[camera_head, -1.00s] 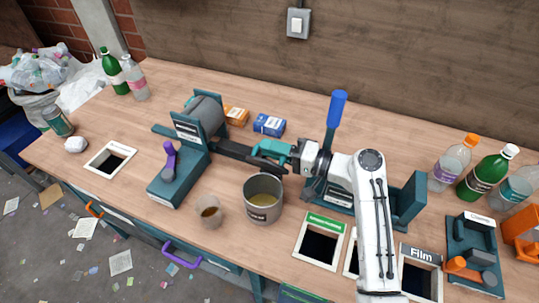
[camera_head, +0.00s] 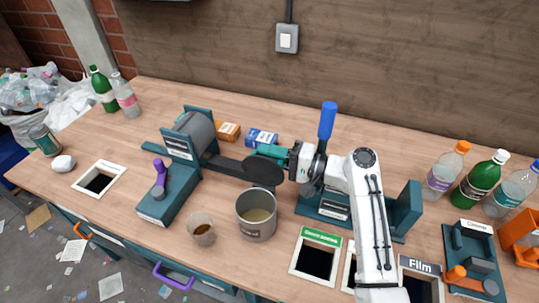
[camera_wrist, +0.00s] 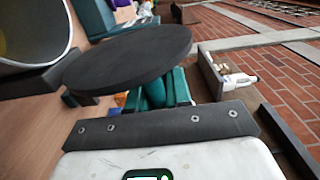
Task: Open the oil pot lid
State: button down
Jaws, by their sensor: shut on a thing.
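The oil pot (camera_head: 256,229) is a grey cylinder on the bench, its top uncovered and yellowish liquid showing inside. The lid (camera_head: 263,173), a dark round disc, is held tilted above and behind the pot, apart from it. My gripper (camera_head: 268,153), with teal fingers, is shut on the lid. In the wrist view the lid (camera_wrist: 130,55) lies across the fingers (camera_wrist: 153,95) and hides their tips. The pot's rim (camera_wrist: 40,62) shows at the upper left of the wrist view.
A teal machine (camera_head: 170,205) with a grey drum is further left. An orange box (camera_head: 228,131) and a blue box (camera_head: 261,137) lie behind. Bottles (camera_head: 482,178) stand at the right. A framed opening (camera_head: 300,268) is right of the pot.

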jog(key=shift+a+r, duration=0.15)
jog(key=shift+r, duration=0.1)
jog(key=c, duration=1.3)
grip_release()
jog(key=shift+o, duration=0.9)
jog(key=shift+f, duration=0.2)
notch_tip(320, 180, up, 3)
jog(key=shift+w+f+b, duration=0.1)
jog(key=shift+f+b, duration=0.05)
jog(key=shift+b, duration=0.3)
jog(key=o, duration=0.7)
jog(key=s+r, duration=0.1)
jog(key=r, duration=0.1)
jog(key=s+r, duration=0.1)
jog(key=shift+s+d+r, duration=0.1)
jog(key=shift+d+r, duration=0.1)
jog(key=shift+r, duration=0.2)
jog(key=shift+c, duration=0.2)
jog(key=s+r, duration=0.1)
jog(key=s+d+r, duration=0.1)
jog(key=shift+s+r, duration=0.1)
jog(key=shift+r, duration=0.25)
jog(key=c, duration=0.7)
jog(key=shift+o, duration=0.2)
jog(key=s+d+r+b, duration=0.1)
jog(key=s+r, duration=0.3)
jog(key=s, duration=0.5)
jog(key=shift+s+d, duration=0.25)
jog(key=shift+f, duration=0.1)
